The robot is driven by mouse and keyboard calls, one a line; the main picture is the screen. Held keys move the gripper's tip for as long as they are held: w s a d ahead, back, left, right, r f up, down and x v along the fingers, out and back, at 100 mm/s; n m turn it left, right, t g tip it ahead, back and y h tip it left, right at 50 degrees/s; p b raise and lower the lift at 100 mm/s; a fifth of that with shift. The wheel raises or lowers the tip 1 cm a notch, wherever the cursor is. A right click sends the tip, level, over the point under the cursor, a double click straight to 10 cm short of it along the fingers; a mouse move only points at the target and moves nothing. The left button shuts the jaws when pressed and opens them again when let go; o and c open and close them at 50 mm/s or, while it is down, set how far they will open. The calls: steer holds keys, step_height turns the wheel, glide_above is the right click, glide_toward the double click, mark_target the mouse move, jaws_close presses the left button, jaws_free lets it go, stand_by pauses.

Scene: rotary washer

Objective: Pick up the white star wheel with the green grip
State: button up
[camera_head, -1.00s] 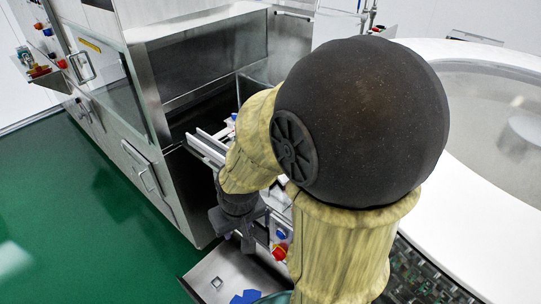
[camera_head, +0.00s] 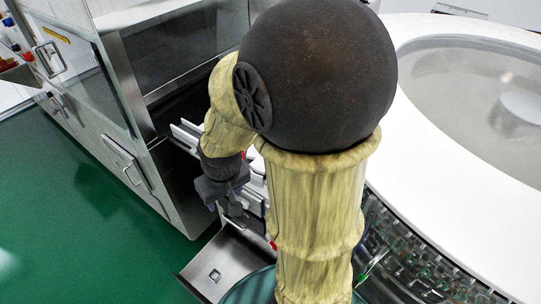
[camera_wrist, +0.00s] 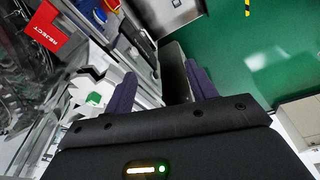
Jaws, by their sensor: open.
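In the wrist view, a white angular piece with a green patch (camera_wrist: 93,92), which looks like the star wheel with the green grip, lies just left of my left finger. Part of it is hidden by the gripper body and finger. My gripper (camera_wrist: 162,84) is open, with its two dark purple fingers apart and nothing clearly held between them. In the head view my gripper (camera_head: 228,200) hangs beside the machine's conveyor, above the steel tray; the star wheel cannot be made out there behind my arm.
A red REJECT sign (camera_wrist: 45,29) stands at the upper left of the wrist view. In the head view, white rails (camera_head: 186,135) run into the steel cabinet (camera_head: 170,75). A steel tray (camera_head: 215,274) lies below, and the round white washer (camera_head: 450,120) fills the right. Green floor is clear at left.

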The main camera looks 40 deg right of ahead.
steer(key=w+d+r+n+g+p, duration=0.1)
steer(key=w+d+r+n+p, duration=0.15)
steer(key=w+d, duration=0.75)
steer(key=w+d+r+p, duration=0.1)
steer(key=w+d, duration=0.2)
steer(key=d, duration=0.4)
steer(key=w+d+r+g+p, duration=0.1)
steer(key=w+d, duration=0.2)
steer(key=d, duration=0.5)
steer(key=shift+w+d+n+p, duration=0.3)
steer(key=shift+w+n+p, duration=0.1)
steer(key=shift+n, duration=0.05)
steer(key=shift+r, duration=0.15)
step_height(320, 180, down, 12)
steer(key=p, duration=0.3)
steer(key=shift+p, duration=0.3)
steer(key=shift+f, duration=0.25)
